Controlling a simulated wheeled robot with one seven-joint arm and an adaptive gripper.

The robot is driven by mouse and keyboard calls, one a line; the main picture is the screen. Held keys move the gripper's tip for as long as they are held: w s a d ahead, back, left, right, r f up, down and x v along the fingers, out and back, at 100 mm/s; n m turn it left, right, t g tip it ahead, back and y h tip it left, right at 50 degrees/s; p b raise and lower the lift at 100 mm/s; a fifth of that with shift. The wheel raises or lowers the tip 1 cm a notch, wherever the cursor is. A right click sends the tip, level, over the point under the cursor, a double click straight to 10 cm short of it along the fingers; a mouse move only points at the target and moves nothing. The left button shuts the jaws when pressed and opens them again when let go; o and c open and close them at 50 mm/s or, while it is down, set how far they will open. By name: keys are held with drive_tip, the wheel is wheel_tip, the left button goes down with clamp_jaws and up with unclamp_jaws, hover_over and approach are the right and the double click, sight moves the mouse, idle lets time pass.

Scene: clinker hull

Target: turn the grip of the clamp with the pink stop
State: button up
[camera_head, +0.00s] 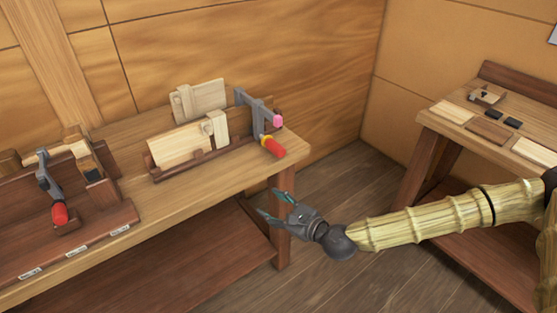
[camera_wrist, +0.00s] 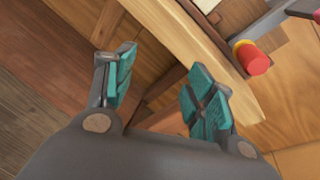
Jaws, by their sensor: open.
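The clamp with the pink stop (camera_head: 277,121) stands at the right end of the workbench, a grey bar clamp (camera_head: 258,117) at the end of a wooden fixture. Its red grip (camera_head: 272,147) with a yellow collar points towards the bench's front edge. The red grip also shows at the upper right of the wrist view (camera_wrist: 256,63). My gripper (camera_head: 275,204) is open and empty, in front of and below the bench edge, apart from the grip. In the wrist view its teal-padded fingers (camera_wrist: 160,88) are spread, with the grip beyond and to the right of them.
A second clamp with a red grip (camera_head: 60,214) sits in a wooden rack at the left. Pale boards (camera_head: 181,147) stand in the fixture. The workbench's front edge (camera_head: 215,190) lies between my gripper and the bench top. A side table (camera_head: 446,126) with small blocks stands at the right.

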sight(282, 154)
drive_tip(key=w+d+r+m+t+b, duration=0.1)
drive_tip(key=w+d+r+m+t, duration=0.3)
drive_tip(key=w+d+r, duration=0.35)
drive_tip(key=shift+h, duration=0.3)
drive_tip(key=p+x, duration=0.1)
drive_tip(key=x, duration=0.4)
drive_tip(key=p+x, duration=0.1)
drive_tip(key=x, duration=0.4)
drive_tip(key=shift+w+a+f, duration=0.15)
drive_tip(key=shift+w+f, duration=0.1)
drive_tip(key=shift+w, duration=0.1)
drive_tip(key=c, duration=1.1)
